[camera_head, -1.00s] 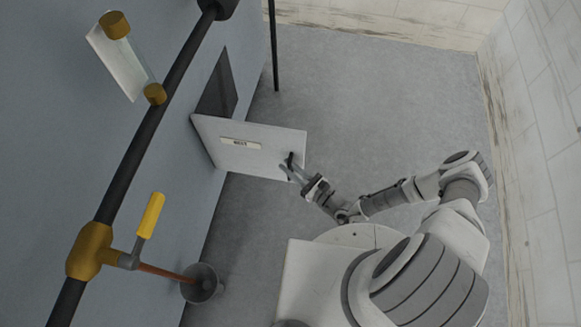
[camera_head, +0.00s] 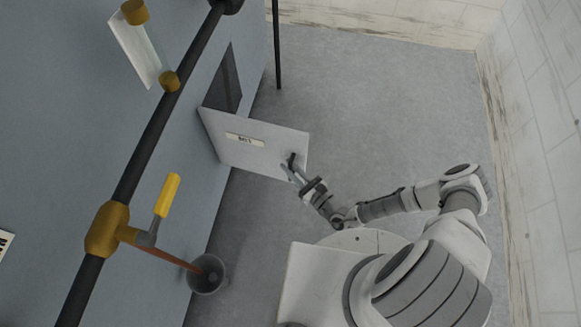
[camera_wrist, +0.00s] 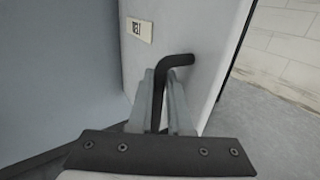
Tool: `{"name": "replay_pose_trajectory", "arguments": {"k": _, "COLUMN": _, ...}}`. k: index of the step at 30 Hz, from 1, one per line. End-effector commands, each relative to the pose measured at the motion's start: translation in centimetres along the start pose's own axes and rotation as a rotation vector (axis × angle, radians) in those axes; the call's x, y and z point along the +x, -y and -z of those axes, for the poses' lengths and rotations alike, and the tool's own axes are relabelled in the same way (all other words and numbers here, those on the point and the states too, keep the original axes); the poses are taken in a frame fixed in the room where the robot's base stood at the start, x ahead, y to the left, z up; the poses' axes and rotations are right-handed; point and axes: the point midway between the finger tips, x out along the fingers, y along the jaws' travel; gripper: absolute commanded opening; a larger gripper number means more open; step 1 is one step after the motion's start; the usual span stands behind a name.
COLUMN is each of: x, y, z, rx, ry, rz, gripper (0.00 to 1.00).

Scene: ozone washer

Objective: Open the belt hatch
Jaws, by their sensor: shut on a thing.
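The belt hatch (camera_head: 225,133) is a pale grey panel with a small label. It stands swung out from the blue-grey machine wall, with a dark opening (camera_head: 226,80) behind it. Its black bent handle (camera_head: 290,160) is near the free edge. My gripper (camera_head: 293,172) is at the handle. In the wrist view my gripper (camera_wrist: 165,92) has its two fingers on either side of the black handle (camera_wrist: 178,61), shut on it. The hatch face (camera_wrist: 185,28) and its label (camera_wrist: 138,29) fill the middle of that view.
A black pipe (camera_head: 148,150) with a brass valve and yellow lever (camera_head: 167,195) runs along the machine. A grey funnel-like cup (camera_head: 207,275) is below it. A thin black post (camera_head: 277,45) stands beyond the hatch. Grey floor (camera_head: 370,110) is clear toward the tiled walls.

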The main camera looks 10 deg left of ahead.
Motion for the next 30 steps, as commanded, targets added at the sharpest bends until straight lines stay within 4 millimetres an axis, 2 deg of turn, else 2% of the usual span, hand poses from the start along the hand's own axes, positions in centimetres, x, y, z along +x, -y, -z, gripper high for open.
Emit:
{"name": "replay_pose_trajectory", "arguments": {"k": 9, "x": -0.07, "y": 0.11, "z": 0.13, "rx": -0.002, "ry": -0.003, "rz": 0.002, "gripper": 0.00}}
{"name": "replay_pose_trajectory", "arguments": {"k": 10, "x": -0.07, "y": 0.10, "z": 0.13, "rx": -0.002, "ry": -0.003, "rz": 0.002, "gripper": 0.21}}
{"name": "replay_pose_trajectory", "arguments": {"k": 14, "x": -0.05, "y": 0.09, "z": 0.09, "rx": -0.001, "ry": -0.002, "rz": 0.002, "gripper": 0.44}}
{"name": "replay_pose_trajectory", "arguments": {"k": 15, "x": -0.04, "y": 0.08, "z": 0.08, "rx": -0.001, "ry": -0.002, "rz": 0.002, "gripper": 0.47}}
{"name": "replay_pose_trajectory", "arguments": {"k": 30, "x": -0.30, "y": 0.41, "z": 0.00, "rx": -0.002, "ry": 0.000, "rz": -0.001, "gripper": 0.47}}
